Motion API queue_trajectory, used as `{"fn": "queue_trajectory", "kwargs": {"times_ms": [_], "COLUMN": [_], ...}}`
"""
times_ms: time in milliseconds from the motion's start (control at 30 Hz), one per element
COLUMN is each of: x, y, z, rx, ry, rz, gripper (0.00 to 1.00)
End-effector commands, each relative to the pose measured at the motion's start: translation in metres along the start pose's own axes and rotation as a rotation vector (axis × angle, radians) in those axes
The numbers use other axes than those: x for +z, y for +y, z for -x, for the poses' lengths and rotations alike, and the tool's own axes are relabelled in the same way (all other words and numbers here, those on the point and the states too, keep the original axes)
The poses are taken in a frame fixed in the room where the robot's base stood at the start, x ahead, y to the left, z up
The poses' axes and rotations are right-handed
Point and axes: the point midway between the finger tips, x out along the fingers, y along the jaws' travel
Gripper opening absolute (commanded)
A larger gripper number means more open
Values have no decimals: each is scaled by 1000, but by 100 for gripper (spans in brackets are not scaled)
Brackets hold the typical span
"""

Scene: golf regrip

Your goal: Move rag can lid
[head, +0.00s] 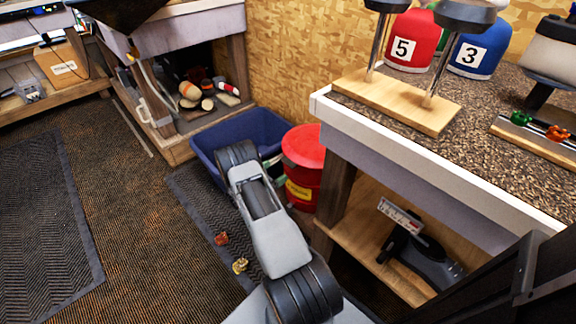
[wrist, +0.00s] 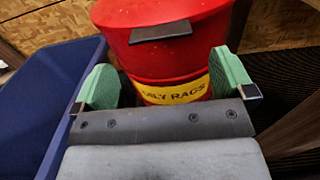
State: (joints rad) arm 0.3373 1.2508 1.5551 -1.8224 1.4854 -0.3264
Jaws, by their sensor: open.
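The rag can (head: 298,190) is a red round can with a yellow label, standing on the floor between the blue bin and the workbench. Its red lid (head: 305,146) is on top and looks closed. In the wrist view the lid (wrist: 160,12) fills the top, with a dark flat tab (wrist: 161,32) at its front edge. The yellow label (wrist: 172,91) below reads in part "RAGS". My gripper (wrist: 168,84) is open, its green fingers on either side of the can's front in the picture, with nothing between them held.
A blue bin (head: 262,126) stands directly left of the can; its wall (wrist: 62,75) is close to my gripper's left finger. The workbench's wooden leg (head: 339,192) is close on the right. Dark mats (head: 45,215) and two small crumpled bits (head: 240,265) lie on the floor.

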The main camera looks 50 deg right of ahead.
Motion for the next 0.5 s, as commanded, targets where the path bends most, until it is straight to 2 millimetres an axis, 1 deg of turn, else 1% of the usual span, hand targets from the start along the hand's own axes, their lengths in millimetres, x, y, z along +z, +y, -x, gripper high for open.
{"fn": "queue_trajectory", "kwargs": {"times_ms": [33,200,300,500], "x": [-2,-2,-1,0], "y": [0,0,0,0], "z": [-12,-41,-55,-72], "rx": [-4,-3,-2,0], "ry": [0,0,0,1], "rz": [-3,-3,-3,-2], "gripper": [100,100,100,100]}}
